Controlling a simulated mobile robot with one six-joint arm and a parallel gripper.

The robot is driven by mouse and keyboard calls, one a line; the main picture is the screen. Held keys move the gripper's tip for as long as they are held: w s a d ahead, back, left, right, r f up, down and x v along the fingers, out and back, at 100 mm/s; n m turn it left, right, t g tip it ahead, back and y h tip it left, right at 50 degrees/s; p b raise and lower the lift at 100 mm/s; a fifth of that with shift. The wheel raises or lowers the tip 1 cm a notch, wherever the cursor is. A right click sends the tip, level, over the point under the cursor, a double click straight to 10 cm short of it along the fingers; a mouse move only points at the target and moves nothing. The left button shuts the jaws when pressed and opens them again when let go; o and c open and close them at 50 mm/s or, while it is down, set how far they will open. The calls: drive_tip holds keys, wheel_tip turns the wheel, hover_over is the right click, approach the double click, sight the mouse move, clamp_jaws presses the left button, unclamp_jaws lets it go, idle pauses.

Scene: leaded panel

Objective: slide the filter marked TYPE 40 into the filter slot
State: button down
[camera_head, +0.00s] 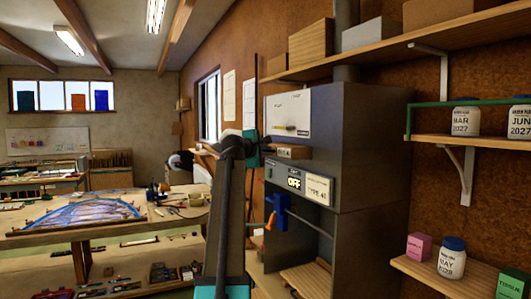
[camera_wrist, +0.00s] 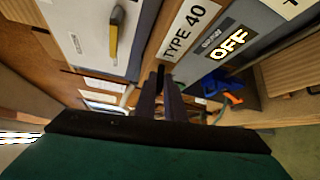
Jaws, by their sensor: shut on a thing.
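The filter (camera_head: 297,153) is a tan, flat piece at the gap in the front of the grey cabinet (camera_head: 368,150), between the white upper panel and the grey panel with the OFF display. In the wrist view its white label reads TYPE 40 (camera_wrist: 187,28). My gripper (camera_wrist: 160,72) is shut on the filter at its front edge; the fingers hide the exact grip. In the head view my gripper (camera_head: 264,146) is at the left end of the filter. The filter slot itself is mostly hidden by the filter, and I cannot tell how deep the filter sits.
The OFF display (camera_head: 294,182) and a TYPE label (camera_head: 317,190) are just below the filter. A blue clamp-like part (camera_head: 281,212) sticks out lower down. Shelves with jars (camera_head: 466,118) are at right. A workbench with a leaded panel (camera_head: 85,212) is at left.

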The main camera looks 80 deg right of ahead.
sight(292, 150)
drive_tip(key=shift+s+d+r+p, duration=0.1)
drive_tip(key=shift+s+d+p, duration=0.15)
drive_tip(key=shift+s+d, duration=0.9)
drive_tip(key=shift+s+d+f+p, duration=0.1)
drive_tip(key=shift+s+d+p, duration=0.2)
drive_tip(key=shift+s+d, duration=0.85)
drive_tip(key=shift+s+d+r+p, duration=0.1)
drive_tip(key=shift+s+d+p, duration=0.15)
drive_tip(key=shift+s+d, duration=0.9)
idle(2.6)
drive_tip(key=c, duration=1.8)
unclamp_jaws()
drive_tip(key=shift+s+a, duration=0.35)
drive_tip(key=shift+o, duration=0.2)
drive_tip(key=shift+a, duration=0.15)
drive_tip(key=shift+a+b, duration=0.15)
drive_tip(key=shift+b, duration=0.15)
drive_tip(key=b+v, duration=0.4)
drive_tip(key=v, duration=0.9)
drive_tip(key=shift+b, duration=0.35)
drive_tip(key=shift+a, duration=0.15)
